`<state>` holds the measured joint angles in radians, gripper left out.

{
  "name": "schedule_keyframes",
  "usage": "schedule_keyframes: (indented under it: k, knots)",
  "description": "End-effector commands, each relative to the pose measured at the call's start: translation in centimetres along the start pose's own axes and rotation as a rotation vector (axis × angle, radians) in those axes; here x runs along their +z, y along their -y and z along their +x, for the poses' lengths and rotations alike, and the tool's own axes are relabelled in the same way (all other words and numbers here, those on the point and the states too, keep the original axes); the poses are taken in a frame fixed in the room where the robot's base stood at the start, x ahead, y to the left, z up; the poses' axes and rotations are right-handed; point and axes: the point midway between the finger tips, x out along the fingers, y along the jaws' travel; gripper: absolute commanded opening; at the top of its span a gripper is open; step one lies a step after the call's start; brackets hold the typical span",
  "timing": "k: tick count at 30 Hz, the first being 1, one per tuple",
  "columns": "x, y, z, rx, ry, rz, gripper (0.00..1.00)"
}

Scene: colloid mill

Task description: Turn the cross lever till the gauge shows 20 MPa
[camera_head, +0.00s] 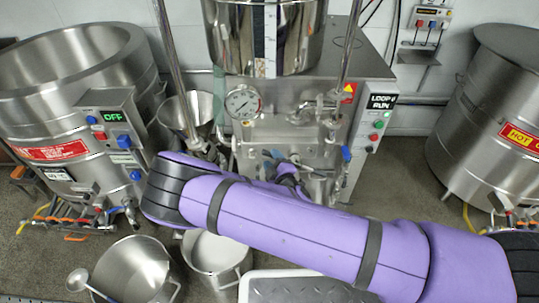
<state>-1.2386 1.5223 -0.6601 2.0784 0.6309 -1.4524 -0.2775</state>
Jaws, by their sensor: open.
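The round white pressure gauge (243,104) sits on the front of the steel mill, left of centre. Its needle and numbers are too small to read surely. My purple arm crosses the lower picture and bends back toward the mill. My gripper (278,158) is at the mill's front, below and right of the gauge. It is small and partly hidden behind my forearm, with its jaws open. The cross lever cannot be told apart clearly from the dark and metal parts around the gripper. I cannot tell whether the gripper touches it.
A steel hopper (225,35) tops the mill. A panel reading LOOP RUN (381,102) is on its right side. Steel vats stand left (70,85) and right (490,110). Pots (130,268) and a tread plate (300,290) lie on the floor in front.

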Motion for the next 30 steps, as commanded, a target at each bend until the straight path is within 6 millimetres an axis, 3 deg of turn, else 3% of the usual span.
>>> schedule_keyframes:
  k: [7,17,18,24,30]
  knots:
    - [0.1,0.0,2.5,0.001,0.001,-0.001,0.47]
    - [0.0,0.0,2.9,0.0,0.001,0.0,0.47]
    - [0.0,0.0,2.9,0.0,0.001,0.0,0.45]
    - [0.0,0.0,2.9,0.0,0.001,0.0,0.0]
    - [-0.1,0.0,2.9,0.001,0.0,0.003,0.0]
